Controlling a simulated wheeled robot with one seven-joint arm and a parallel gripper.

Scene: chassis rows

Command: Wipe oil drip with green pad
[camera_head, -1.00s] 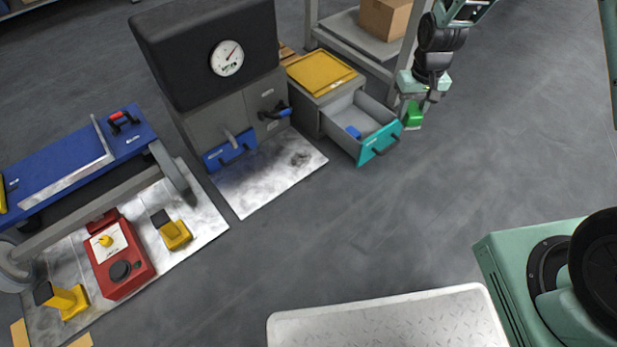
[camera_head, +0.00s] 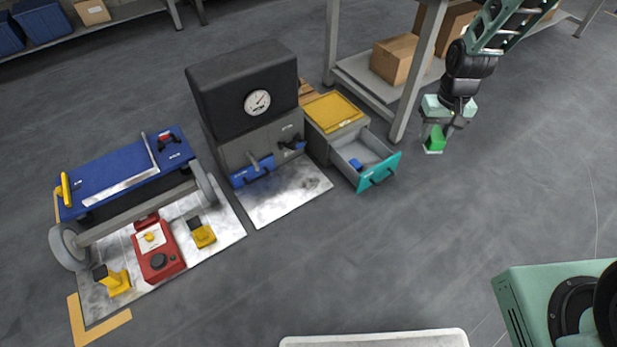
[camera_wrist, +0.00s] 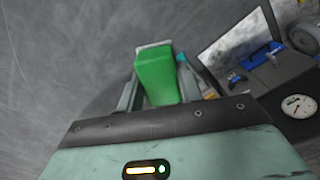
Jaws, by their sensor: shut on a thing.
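The green pad (camera_head: 437,138) is held in my gripper (camera_head: 434,146), above the floor to the right of the open drawer. It also shows in the wrist view as a green block (camera_wrist: 156,76) with a pale underside, between the two fingers. My gripper is shut on it. A dark smudge (camera_head: 311,183), which looks like the oil drip, lies on the right part of the metal floor plate (camera_head: 268,209) in front of the grey machine (camera_head: 243,95). My gripper is well to the right of the smudge, apart from it.
The teal-fronted drawer (camera_head: 379,172) stands open between my gripper and the plate, with a small blue item (camera_head: 355,163) inside. A shelf with boxes (camera_head: 394,58) stands behind. A blue cart (camera_head: 125,172) and red device (camera_head: 158,252) are at left. The middle floor is clear.

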